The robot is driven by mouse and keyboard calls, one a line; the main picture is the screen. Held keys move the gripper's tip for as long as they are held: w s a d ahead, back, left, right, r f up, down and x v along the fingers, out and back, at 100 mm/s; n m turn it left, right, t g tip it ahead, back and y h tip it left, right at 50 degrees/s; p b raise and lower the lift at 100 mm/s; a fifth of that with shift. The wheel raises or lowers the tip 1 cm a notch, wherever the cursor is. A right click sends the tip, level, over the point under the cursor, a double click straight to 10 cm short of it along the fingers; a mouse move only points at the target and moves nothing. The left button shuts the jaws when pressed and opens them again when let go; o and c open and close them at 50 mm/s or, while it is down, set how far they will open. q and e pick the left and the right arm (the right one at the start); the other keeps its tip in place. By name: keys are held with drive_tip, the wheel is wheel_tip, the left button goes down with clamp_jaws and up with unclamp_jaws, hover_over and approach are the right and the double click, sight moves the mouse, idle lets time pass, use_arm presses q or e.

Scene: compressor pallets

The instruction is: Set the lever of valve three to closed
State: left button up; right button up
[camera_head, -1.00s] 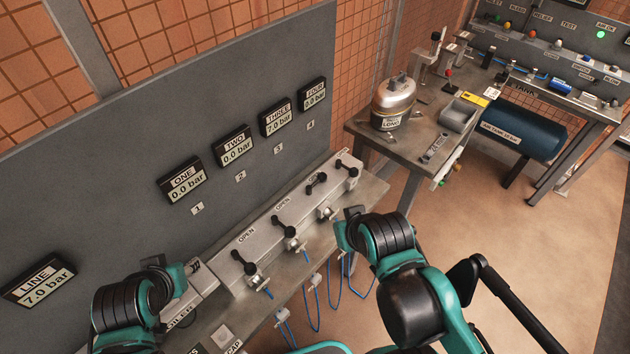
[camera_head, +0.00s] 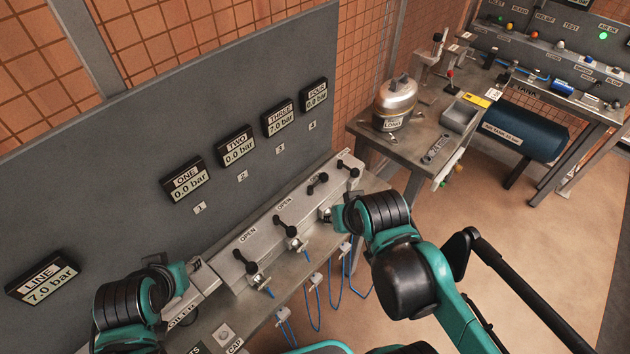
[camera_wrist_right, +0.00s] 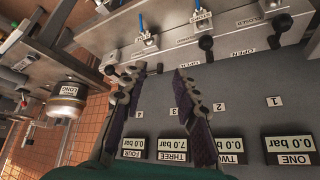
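The lever of valve three (camera_head: 317,184) is a black bar with a round knob on the long grey valve block (camera_head: 225,295). It points along the block, unlike the levers of valve one (camera_head: 245,262) and valve two (camera_head: 287,226), which point across it. The gauge marked THREE (camera_head: 281,119) reads 7.0 bar. My right gripper (camera_head: 338,208) is at the front side of the block, near valve three. In the right wrist view its fingers (camera_wrist_right: 160,75) are spread apart with nothing held. My left gripper (camera_head: 165,272) is by the block's left end; its fingers are unclear.
The valve four lever (camera_head: 348,168) is at the block's far end. Gauges ONE (camera_head: 186,180), TWO (camera_head: 236,146) and FOUR (camera_head: 314,95) read 0.0 bar. Blue hoses (camera_head: 318,305) hang in front of the bench. A compressor pot (camera_head: 395,102) stands on the side table.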

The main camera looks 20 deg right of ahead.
drive_tip(key=w+r+m+g+p, duration=0.15)
drive_tip(key=w+m, duration=0.35)
drive_tip(key=w, duration=0.6)
drive_tip(key=m+g+y+p, duration=0.1)
drive_tip(key=m+g+p, duration=0.2)
drive_tip(key=m, duration=0.2)
approach(313, 186)
drive_tip(key=b+x, duration=0.2)
drive_tip(key=x, duration=0.5)
drive_tip(key=shift+a+f, duration=0.1)
drive_tip(key=shift+f, duration=0.2)
clamp_jaws()
